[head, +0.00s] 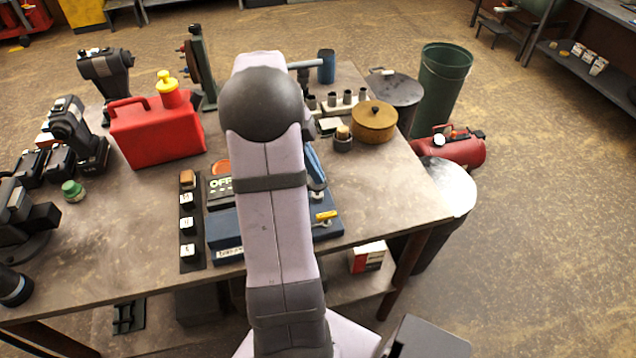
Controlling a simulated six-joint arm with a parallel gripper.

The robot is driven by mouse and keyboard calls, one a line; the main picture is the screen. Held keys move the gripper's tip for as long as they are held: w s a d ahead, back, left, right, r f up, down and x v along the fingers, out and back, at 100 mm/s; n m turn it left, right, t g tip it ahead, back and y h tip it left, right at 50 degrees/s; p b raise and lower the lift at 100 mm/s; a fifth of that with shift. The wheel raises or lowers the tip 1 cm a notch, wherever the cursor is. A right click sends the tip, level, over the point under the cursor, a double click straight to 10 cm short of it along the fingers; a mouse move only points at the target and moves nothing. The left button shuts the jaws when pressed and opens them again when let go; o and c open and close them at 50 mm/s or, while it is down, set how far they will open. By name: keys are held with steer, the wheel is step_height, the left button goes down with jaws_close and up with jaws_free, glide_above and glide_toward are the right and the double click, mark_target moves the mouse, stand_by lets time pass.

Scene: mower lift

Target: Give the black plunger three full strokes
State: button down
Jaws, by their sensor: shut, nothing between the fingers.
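I cannot make out the black plunger in the head view; my own arm covers the middle of the table, and the plunger may be behind it. A blue box-like unit (222,228) with a white label on its front edge lies on the table, partly hidden by my arm. A yellow-handled part (325,216) shows on its right side. A dark panel reading "OFF" (220,184) stands at its back left. My gripper is hidden behind my arm, so its place relative to these things does not show.
Left of the unit is a black strip with labelled blocks (190,225). A red fuel can (155,130) with a yellow cap stands behind left. A round wooden-looking tin (374,122) and a dark blue cylinder (326,66) are behind right. The table's front right top (400,200) is clear.

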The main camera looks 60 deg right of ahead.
steer(key=shift+f+b, duration=1.2)
steer(key=shift+f, duration=0.3)
steer(key=shift+r, duration=0.2)
steer(key=shift+r+p, duration=1.8)
steer(key=shift+r, duration=0.6)
steer(key=shift+r, duration=0.1)
step_height(320, 180, up, 4)
steer(key=p, duration=0.4)
steer(key=shift+r, duration=0.2)
steer(key=shift+f, duration=0.1)
